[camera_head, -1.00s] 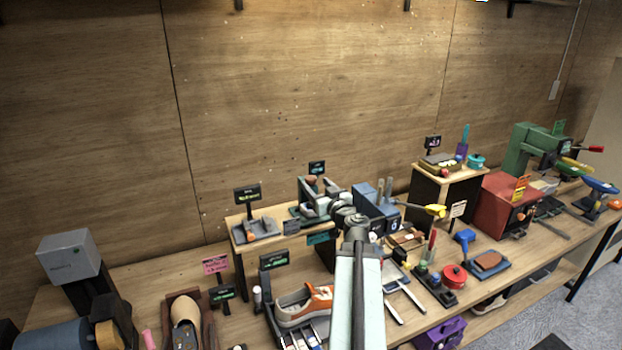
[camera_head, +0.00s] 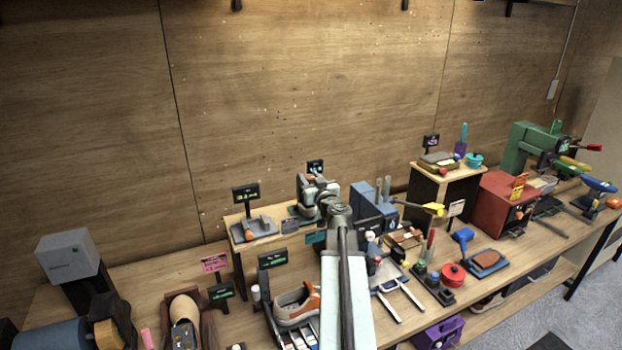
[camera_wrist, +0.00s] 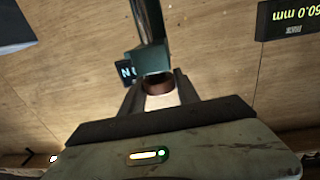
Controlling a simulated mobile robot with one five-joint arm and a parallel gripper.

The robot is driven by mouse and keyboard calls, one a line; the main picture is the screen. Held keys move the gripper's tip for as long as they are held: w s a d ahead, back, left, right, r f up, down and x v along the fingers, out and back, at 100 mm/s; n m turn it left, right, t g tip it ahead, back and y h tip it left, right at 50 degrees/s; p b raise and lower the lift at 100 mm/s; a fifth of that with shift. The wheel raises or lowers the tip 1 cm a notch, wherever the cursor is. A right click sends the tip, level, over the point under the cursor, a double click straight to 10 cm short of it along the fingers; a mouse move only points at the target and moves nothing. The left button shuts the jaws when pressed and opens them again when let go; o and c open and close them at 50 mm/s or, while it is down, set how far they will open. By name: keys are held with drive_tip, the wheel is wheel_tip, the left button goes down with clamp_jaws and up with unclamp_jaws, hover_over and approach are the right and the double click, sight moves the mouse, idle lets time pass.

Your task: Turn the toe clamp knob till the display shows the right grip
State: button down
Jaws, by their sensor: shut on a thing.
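The toe clamp (camera_head: 303,212) stands on the raised wooden shelf in the head view, partly covered by my gripper and wrist. Its small dark display (camera_head: 315,166) rises behind it, too small to read there. In the wrist view my gripper (camera_wrist: 160,98) is shut on the round brown knob (camera_wrist: 158,86), with a finger on either side. A dark green clamp part (camera_wrist: 150,58) lies just beyond the knob. The small display (camera_wrist: 125,71) shows upside down beside it; only an "N" is legible, and the digits are hidden.
A neighbouring display (camera_wrist: 292,17) appears upside down, reading about 60.0 mm, cut by the frame edge. In the head view, a grey device with an orange knob (camera_head: 250,234) stands left of the clamp. A blue box (camera_head: 366,202) stands close on the right.

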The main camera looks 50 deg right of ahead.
drive_tip(key=shift+m+g+h, duration=0.9)
drive_tip(key=shift+m+h, duration=0.2)
drive_tip(key=shift+h, duration=0.4)
drive_tip(key=c, duration=0.9)
unclamp_jaws()
drive_tip(key=shift+s, duration=0.1)
